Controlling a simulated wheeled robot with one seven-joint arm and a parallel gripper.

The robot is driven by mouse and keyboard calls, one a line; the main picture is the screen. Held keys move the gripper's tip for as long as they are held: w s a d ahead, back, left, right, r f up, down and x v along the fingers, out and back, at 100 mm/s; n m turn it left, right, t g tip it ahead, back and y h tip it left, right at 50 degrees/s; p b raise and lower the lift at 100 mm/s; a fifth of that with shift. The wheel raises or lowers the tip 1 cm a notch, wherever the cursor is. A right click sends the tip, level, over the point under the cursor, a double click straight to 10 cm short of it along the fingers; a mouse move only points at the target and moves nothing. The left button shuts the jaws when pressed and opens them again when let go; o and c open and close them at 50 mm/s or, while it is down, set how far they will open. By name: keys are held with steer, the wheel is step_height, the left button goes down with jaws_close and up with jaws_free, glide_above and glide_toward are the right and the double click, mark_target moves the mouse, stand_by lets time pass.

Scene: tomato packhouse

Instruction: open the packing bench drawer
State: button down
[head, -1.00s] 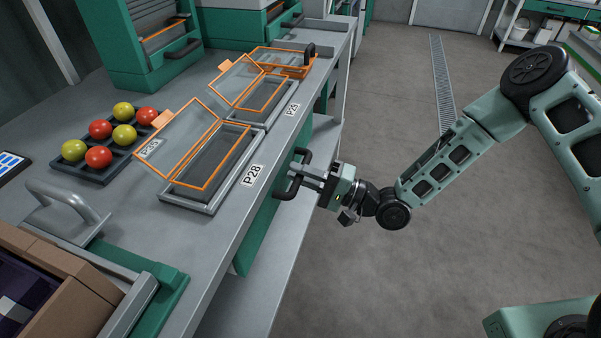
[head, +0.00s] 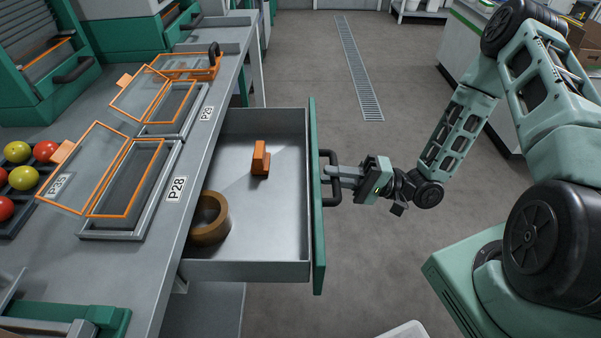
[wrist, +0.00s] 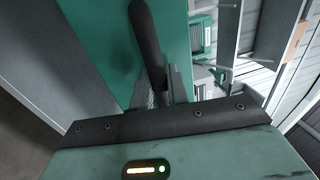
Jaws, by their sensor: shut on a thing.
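The packing bench drawer (head: 275,268) is pulled out from under the grey bench top (head: 150,262), its inside in plain view. Its green front (head: 318,235) carries a dark bar handle (head: 331,157). My gripper (head: 336,173) is shut on this handle, on the outer side of the front. In the wrist view the dark handle (wrist: 147,40) runs between my fingers, with the green front (wrist: 95,40) behind it. The fingertips are partly hidden there. Inside the drawer are a brown tape roll (head: 210,220) and a small orange object (head: 261,158).
On the bench are orange-framed lidded trays (head: 128,190) and a dark tray with red and yellow tomatoes (head: 22,178). Labels P28 (head: 176,189) and P29 mark the bench edge. Grey floor (head: 370,255) is clear right of the drawer. A pale bin (head: 404,330) shows at the bottom edge.

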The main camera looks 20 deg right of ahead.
steer(key=r+v, duration=0.1)
steer(key=v, duration=0.5)
steer(key=shift+d, duration=0.2)
steer(key=c, duration=1.4)
jaws_free()
steer(key=shift+c, duration=0.2)
steer(key=v, duration=1.7)
steer(key=shift+d, duration=0.15)
